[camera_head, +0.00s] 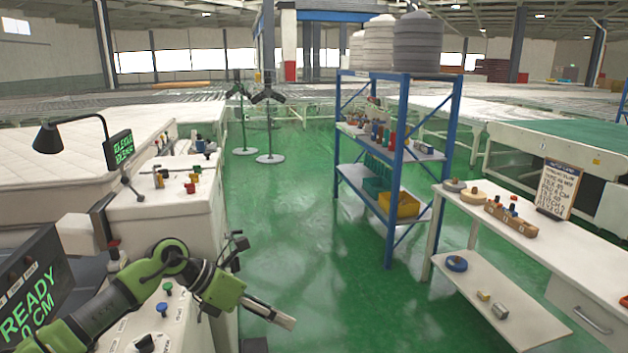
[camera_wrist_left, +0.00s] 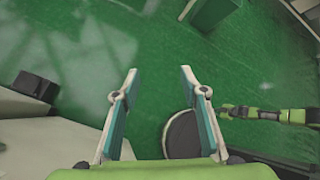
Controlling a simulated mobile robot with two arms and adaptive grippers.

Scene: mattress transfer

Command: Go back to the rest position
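My left gripper (camera_head: 285,318) reaches in from the lower left in the head view, past the edge of the control console (camera_head: 168,325), over the green floor. In the left wrist view, the fingers of my left gripper (camera_wrist_left: 158,76) stand wide apart with nothing between them, only floor below. A green arm, which looks like my right one, comes in from the right edge of the left wrist view. Its end, likely my right gripper (camera_wrist_left: 228,111), is too small to read. The right gripper does not show in the head view.
A blue rack (camera_head: 388,170) with bins stands right of centre. A white workbench (camera_head: 560,253) is at the right. A mattress (camera_head: 72,165) and a white cabinet (camera_head: 150,207) with small tools are at the left. The green floor (camera_head: 290,220) between them is clear.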

